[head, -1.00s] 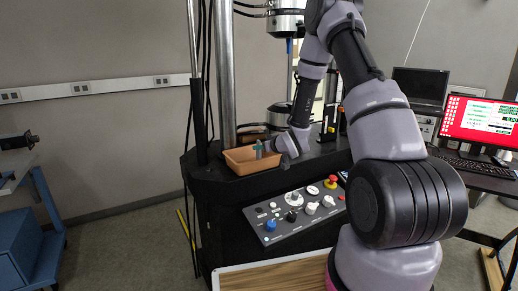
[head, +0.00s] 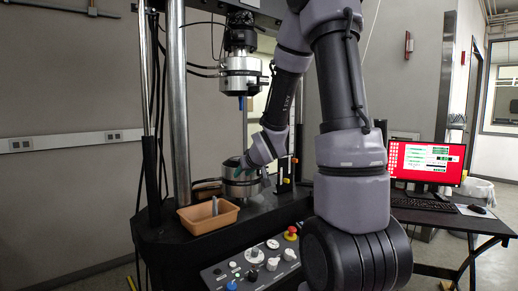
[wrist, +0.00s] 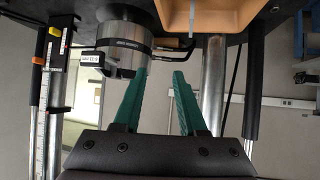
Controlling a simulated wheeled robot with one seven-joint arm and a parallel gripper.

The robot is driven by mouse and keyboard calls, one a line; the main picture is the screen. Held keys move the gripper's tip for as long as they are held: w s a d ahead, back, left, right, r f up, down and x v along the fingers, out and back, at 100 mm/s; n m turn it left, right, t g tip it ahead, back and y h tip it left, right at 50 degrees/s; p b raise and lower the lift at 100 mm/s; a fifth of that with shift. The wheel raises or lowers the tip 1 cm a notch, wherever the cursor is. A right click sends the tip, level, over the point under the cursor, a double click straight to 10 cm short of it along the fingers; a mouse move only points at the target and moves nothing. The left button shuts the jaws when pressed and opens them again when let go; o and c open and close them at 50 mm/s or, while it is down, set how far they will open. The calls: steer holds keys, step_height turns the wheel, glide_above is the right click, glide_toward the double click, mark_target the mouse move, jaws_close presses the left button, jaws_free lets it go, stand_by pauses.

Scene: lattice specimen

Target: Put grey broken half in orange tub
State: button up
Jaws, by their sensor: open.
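The orange tub (head: 190,228) sits on the black machine deck, left of the lower grip. A slim grey piece (head: 214,206), which looks like the grey broken half, stands tilted inside it; its lower end is hidden by the tub wall. My gripper (head: 240,171) is beside the lower grip, up and to the right of the tub and apart from it. In the wrist view my gripper (wrist: 163,74) has its green fingers spread with nothing between them. The tub (wrist: 225,18) shows at the top of that view.
The round metal lower grip (head: 242,186) is close to my fingers. The upper grip (head: 241,65) hangs above with a blue piece (head: 241,103) below it. A steel column (head: 178,100) rises behind the tub. A control panel (head: 250,262) with knobs is in front.

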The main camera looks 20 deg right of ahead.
steer(key=s+a+r+m+g, duration=0.1)
steer(key=s+r, duration=0.4)
steer(key=s, duration=0.4)
steer(key=s+a+r+m+g+y, duration=0.1)
steer(key=s+a+r+m, duration=0.1)
steer(key=s+r, duration=0.3)
steer(key=s+a+r+m+g, duration=0.1)
steer(key=s+r, duration=0.4)
steer(key=s, duration=0.8)
steer(key=shift+s+a+m+g+y, duration=0.25)
steer(key=shift+a+m+g+y, duration=0.1)
steer(key=shift+m+g, duration=0.2)
